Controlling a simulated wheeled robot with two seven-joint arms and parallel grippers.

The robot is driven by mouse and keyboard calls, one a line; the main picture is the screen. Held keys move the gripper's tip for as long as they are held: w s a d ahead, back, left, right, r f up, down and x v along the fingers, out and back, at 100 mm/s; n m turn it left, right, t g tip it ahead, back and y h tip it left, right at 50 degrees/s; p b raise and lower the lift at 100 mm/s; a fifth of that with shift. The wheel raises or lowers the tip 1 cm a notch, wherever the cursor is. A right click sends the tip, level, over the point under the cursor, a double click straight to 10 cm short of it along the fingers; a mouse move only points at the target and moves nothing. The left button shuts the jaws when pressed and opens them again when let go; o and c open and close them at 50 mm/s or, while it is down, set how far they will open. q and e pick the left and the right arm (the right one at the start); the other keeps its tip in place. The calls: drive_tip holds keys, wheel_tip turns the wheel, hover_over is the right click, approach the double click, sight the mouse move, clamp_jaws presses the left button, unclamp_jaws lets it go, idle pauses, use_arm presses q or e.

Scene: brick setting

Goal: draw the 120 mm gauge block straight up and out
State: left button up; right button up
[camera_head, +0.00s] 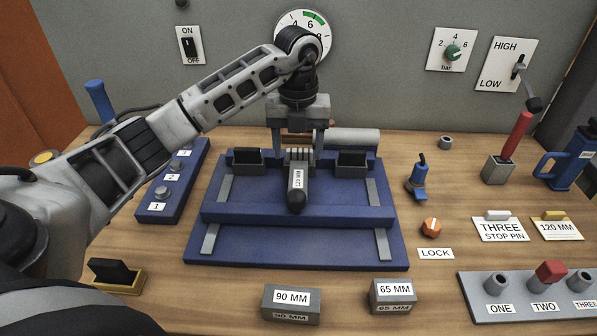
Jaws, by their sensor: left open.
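The gauge block is a dark grey bar with a white vertical label that seems to read 120 MM (298,181). It sits in the middle of the blue stepped fixture (250,247), between two black jaw-like pieces, its rounded dark end toward me. My left gripper (298,150) comes down from above, behind the block's near end. It is open, its two fingers on either side of the ribbed grey part at the block's back. Whether the fingers touch anything there, I cannot tell. My right gripper is not in view.
Grey blocks marked 90 MM (291,303) and 65 MM (393,296) stand in front. An orange LOCK knob (431,227), a blue clamp-like piece (418,178) and a red-handled lever (517,135) are at right.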

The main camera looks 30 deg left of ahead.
sight(298, 174)
use_arm(q)
wheel_tip(298, 174, down, 7)
drive_tip(key=shift+p, duration=0.4)
drive_tip(key=shift+f, duration=0.45)
clamp_jaws()
drive_tip(key=shift+w+r+p, duration=0.1)
drive_tip(key=shift+r+p, duration=0.7)
drive_tip(key=shift+r, duration=2.7)
drive_tip(key=shift+r, duration=0.1)
